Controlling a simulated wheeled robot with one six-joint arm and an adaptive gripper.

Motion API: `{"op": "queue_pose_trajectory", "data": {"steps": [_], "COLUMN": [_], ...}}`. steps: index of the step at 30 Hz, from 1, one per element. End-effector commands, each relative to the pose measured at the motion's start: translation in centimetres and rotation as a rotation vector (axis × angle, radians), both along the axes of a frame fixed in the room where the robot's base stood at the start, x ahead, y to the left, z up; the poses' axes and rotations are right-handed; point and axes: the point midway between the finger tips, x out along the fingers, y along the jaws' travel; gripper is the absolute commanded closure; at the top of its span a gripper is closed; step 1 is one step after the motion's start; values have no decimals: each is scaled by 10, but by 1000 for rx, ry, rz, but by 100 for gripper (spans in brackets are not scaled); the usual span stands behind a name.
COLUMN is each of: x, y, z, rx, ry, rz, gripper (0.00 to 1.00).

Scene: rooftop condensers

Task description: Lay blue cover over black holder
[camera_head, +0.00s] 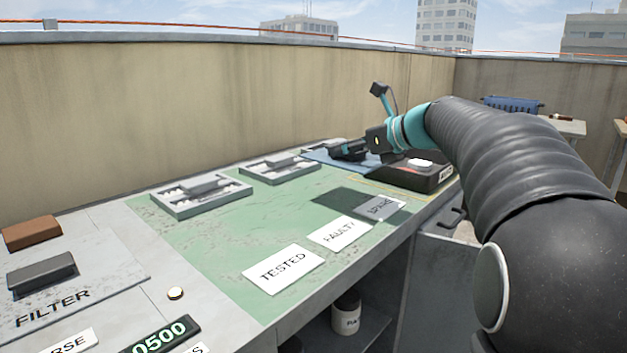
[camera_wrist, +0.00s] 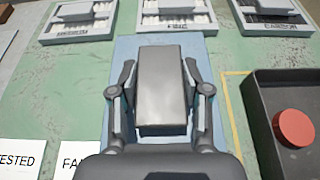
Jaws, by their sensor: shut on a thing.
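My gripper (camera_wrist: 160,72) is shut on a grey rectangular block (camera_wrist: 162,105), one finger along each side. A flat light-blue panel, likely the blue cover (camera_wrist: 208,62), lies below them; I cannot tell whether the block is fixed to it or touches it. In the head view the blue panel (camera_head: 318,157) shows beside my gripper (camera_head: 350,149) at the far part of the bench. A black open-topped box, likely the black holder (camera_wrist: 258,120), stands to the right with a red disc inside. The holder (camera_head: 440,180) also shows in the head view, partly behind my arm.
Several grey trays (camera_head: 200,198) with grey blocks on top line the wall side. A FILTER plate (camera_head: 100,275) is at left. The green mat's middle is clear.

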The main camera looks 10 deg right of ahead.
Motion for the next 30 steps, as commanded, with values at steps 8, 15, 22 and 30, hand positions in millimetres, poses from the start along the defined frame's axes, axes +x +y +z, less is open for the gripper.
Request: {"op": "queue_pose_trajectory", "data": {"steps": [8,15,22,30], "x": [46,71,74,74], "y": [34,50,51,51], "z": [-37,-53,-67,-96], "rx": [1,0,0,0], "ry": [2,0,2,0], "rz": [2,-2,-5,-5], "gripper": [100,100,100,100]}}
